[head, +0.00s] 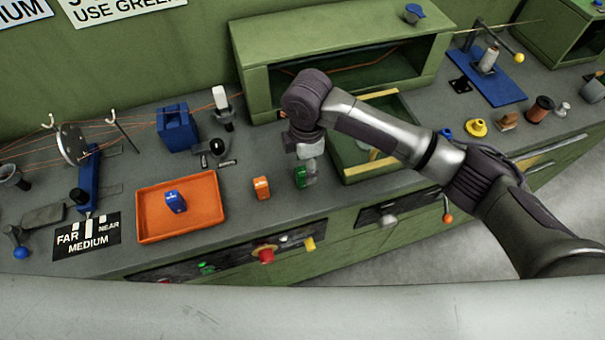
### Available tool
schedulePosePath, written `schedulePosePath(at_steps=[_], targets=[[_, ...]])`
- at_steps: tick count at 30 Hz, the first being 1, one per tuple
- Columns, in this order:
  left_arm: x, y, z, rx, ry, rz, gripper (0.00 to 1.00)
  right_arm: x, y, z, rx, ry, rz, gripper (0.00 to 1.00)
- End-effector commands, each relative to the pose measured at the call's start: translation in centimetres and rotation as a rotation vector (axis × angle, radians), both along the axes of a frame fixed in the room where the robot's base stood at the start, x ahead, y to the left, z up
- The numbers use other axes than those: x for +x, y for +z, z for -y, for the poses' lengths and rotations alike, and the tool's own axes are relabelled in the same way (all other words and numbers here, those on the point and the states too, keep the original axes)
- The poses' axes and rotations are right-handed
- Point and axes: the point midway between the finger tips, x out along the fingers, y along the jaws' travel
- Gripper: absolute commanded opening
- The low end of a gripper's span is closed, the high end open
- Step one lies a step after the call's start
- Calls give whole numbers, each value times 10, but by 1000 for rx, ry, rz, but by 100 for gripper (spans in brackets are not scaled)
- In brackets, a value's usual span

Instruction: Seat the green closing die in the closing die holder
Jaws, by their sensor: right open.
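The green closing die (299,178) stands on the grey bench, partly hidden by my right gripper. My right gripper (309,172) points down right at the green die and is open. I cannot tell whether its fingers touch the die. A blue block (176,130), where the thin copper wires come together, stands farther back to the left; it looks like the closing die holder. My left gripper is not in view.
An orange die (261,188) stands left of the green one. A blue die (175,202) lies in an orange tray (148,237). A black fixture with a white-topped lever (221,98) stands near the blue block. A green open-fronted cabinet (247,70) and a green tray are close behind my right arm.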

Motion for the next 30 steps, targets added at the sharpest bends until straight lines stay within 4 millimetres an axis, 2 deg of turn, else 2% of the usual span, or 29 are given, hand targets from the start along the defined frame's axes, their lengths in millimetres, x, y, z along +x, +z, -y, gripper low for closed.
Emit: schedulePosePath(at_steps=[3, 7, 16, 27, 30], targets=[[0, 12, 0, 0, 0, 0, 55, -2, -16, -4, -2, -1, -4, 60], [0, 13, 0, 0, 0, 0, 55, -1, -33, -4, -1, -1, -1, 60], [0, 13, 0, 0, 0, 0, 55, -1, -39, -4, -1, 1, 1, 60], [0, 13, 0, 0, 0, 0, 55, 0, -39, -4, -1, 0, 1, 0], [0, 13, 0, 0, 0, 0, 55, 0, -38, -4, 1, 0, 2, 0]])
